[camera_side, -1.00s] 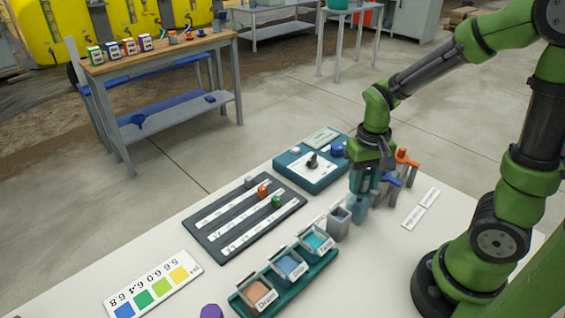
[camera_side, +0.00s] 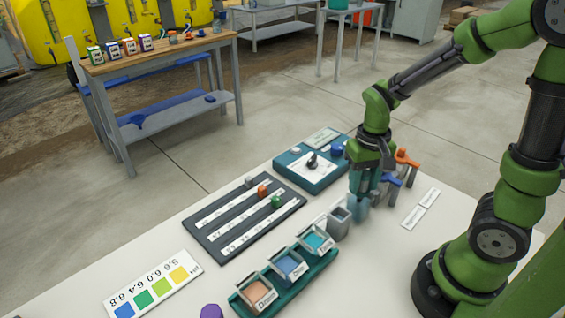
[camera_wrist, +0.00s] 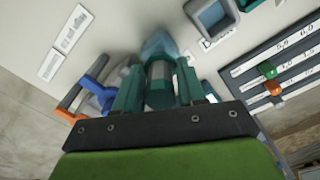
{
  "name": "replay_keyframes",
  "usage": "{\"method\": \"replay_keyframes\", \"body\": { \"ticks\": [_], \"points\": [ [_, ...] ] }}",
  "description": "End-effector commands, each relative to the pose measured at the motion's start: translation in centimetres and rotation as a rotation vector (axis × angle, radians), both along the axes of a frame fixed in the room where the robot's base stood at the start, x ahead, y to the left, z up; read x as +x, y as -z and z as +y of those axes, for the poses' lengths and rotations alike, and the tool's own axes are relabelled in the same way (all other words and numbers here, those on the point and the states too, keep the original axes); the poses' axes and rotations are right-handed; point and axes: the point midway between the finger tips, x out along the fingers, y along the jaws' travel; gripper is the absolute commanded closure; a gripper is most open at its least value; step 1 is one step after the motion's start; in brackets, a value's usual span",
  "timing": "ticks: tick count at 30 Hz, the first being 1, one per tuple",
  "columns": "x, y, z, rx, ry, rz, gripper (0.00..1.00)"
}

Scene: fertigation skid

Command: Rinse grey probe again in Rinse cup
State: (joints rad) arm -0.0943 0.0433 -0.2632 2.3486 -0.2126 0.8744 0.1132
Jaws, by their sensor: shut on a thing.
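My gripper (camera_side: 364,182) points down near the right end of the white table. Its teal fingers are shut on the grey probe, whose grey cylindrical body (camera_wrist: 160,85) shows between them in the wrist view. A translucent blue cup (camera_side: 357,209), seemingly the Rinse cup, stands directly below the gripper; it also shows, blurred, in the wrist view (camera_wrist: 158,44). The probe's lower end is hidden, so I cannot tell how deep it sits in the cup.
A blue-handled probe (camera_side: 391,180) and an orange-handled one (camera_side: 406,158) stand close right of my gripper. A grey square cup (camera_side: 339,224) and a teal tray (camera_side: 322,262) with several sample cups are to the left. A teal meter box (camera_side: 318,172) stands behind.

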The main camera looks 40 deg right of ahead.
Motion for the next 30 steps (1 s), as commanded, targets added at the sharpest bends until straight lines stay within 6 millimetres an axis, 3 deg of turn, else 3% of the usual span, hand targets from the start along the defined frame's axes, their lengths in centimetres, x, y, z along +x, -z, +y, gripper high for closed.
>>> {"method": "replay_keyframes", "body": {
  "ticks": [11,30],
  "points": [
    [0.1,-0.5,0.0,0.0,0.0,-0.001,0.94],
    [0.1,-5.8,0.0,0.0,0.001,-0.004,0.94]
  ]
}}
